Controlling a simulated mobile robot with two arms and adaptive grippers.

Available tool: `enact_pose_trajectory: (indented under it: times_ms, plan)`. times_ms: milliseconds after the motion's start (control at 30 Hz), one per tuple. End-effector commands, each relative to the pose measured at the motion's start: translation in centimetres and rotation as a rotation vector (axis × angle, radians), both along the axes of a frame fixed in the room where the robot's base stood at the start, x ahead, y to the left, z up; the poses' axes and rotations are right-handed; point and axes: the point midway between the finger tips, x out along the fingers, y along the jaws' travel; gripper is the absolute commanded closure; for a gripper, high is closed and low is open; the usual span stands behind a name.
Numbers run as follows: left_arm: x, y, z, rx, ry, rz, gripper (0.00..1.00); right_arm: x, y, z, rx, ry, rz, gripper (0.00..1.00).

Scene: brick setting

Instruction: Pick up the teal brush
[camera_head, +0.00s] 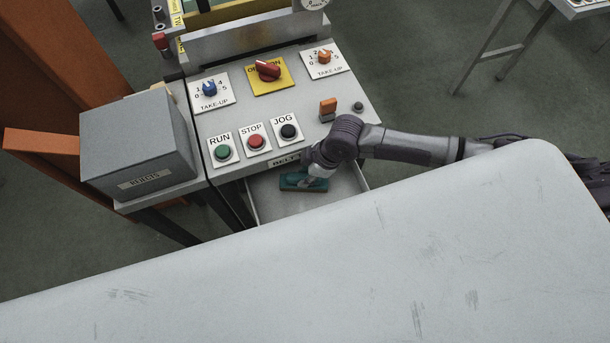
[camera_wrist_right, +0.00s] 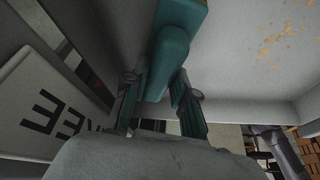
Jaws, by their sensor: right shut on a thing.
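The teal brush (camera_head: 303,182) is in the open grey tray under the front of the control panel, in the head view. In the right wrist view the teal brush (camera_wrist_right: 178,40) stretches from the top edge down between the two fingers. My right gripper (camera_head: 316,172) reaches in from the right, over the tray. In the right wrist view my right gripper (camera_wrist_right: 160,100) is shut on the brush, one finger on each side. I cannot tell whether the brush touches the tray floor. My left gripper is not in view.
The control panel (camera_head: 240,115) with knobs and RUN, STOP and JOG buttons stands right above the tray (camera_head: 300,205). A grey box (camera_head: 143,140) stands to its left. A large pale surface (camera_head: 330,265), likely my own body, fills the foreground.

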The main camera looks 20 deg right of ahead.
Motion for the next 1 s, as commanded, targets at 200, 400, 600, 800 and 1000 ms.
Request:
enact_pose_trajectory:
  times_ms: [200,400,600,800,1000]
  plan:
    - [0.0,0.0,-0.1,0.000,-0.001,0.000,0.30,0.1,0.0,2.1,0.001,-0.005,0.002,1.00]
    - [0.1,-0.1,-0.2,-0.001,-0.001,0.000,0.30,-1.4,-0.9,4.8,-0.001,-0.001,0.001,1.00]
    - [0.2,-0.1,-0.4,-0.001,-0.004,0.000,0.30,-5.3,-3.1,7.4,-0.003,0.000,0.001,1.00]
    - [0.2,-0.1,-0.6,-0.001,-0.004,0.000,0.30,-8.4,-4.8,9.6,-0.001,0.000,0.002,1.00]
    - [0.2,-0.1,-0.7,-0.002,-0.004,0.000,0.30,-9.9,-5.6,10.7,0.000,0.000,0.000,1.00]
